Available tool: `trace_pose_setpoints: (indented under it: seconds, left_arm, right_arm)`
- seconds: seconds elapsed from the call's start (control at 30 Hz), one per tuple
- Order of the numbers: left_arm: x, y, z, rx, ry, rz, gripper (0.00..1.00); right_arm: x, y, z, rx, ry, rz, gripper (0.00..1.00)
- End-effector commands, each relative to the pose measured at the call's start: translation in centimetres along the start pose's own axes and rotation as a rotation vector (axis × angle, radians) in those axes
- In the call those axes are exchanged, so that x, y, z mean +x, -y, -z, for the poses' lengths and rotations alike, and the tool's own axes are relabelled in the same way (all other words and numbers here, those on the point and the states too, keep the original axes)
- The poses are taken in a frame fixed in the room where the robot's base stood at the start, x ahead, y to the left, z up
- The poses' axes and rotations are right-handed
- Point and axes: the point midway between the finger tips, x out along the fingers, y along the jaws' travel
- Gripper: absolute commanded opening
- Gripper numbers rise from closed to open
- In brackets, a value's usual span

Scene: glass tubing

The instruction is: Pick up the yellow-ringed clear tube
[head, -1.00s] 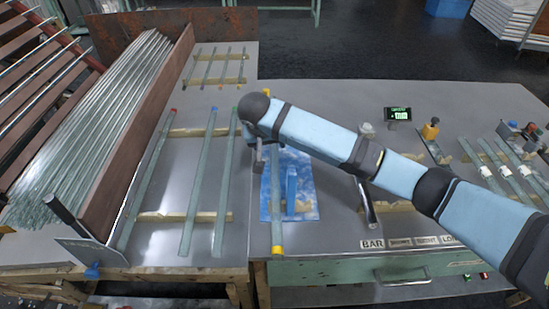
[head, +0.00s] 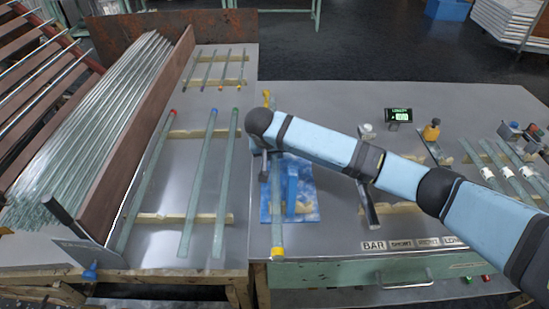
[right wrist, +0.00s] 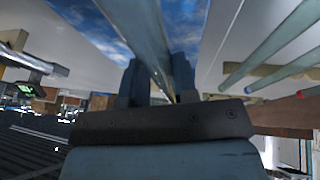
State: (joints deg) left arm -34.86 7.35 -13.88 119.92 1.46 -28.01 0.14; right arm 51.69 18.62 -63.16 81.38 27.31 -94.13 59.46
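The yellow-ringed clear tube (head: 277,215) lies lengthwise over the blue mat (head: 308,212), its yellow mark at the near end. A yellow piece also shows at its far end, beyond my arm. My right gripper (head: 270,170) is down at the tube's middle, largely hidden under my wrist in the head view. In the right wrist view the tube (right wrist: 148,35) runs between the two fingers (right wrist: 160,80), which sit close against its two sides. The tube looks still low over the mat. My left gripper is not in view.
Red-, blue- and green-tipped tubes lie on wooden strips (head: 183,218) to the left. A small display (head: 398,115) and labelled tubes (head: 488,175) are to the right.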

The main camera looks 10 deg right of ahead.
Motion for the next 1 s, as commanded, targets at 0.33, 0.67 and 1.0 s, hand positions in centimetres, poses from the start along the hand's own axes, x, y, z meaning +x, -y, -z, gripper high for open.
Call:
trace_pose_setpoints:
  seconds: [0.33, 0.67, 1.0]
  left_arm:
    - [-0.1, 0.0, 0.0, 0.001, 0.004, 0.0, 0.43]
    - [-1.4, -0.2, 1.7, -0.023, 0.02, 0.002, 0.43]
    - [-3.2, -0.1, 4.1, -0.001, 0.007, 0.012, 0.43]
  right_arm:
    - [-0.2, 0.0, 0.1, 0.0, 0.0, 0.0, 0.02]
    - [-1.9, -0.3, 0.0, -0.002, 0.003, 0.0, 0.02]
    - [-3.8, -0.3, -4.3, -0.001, 0.003, 0.001, 0.02]
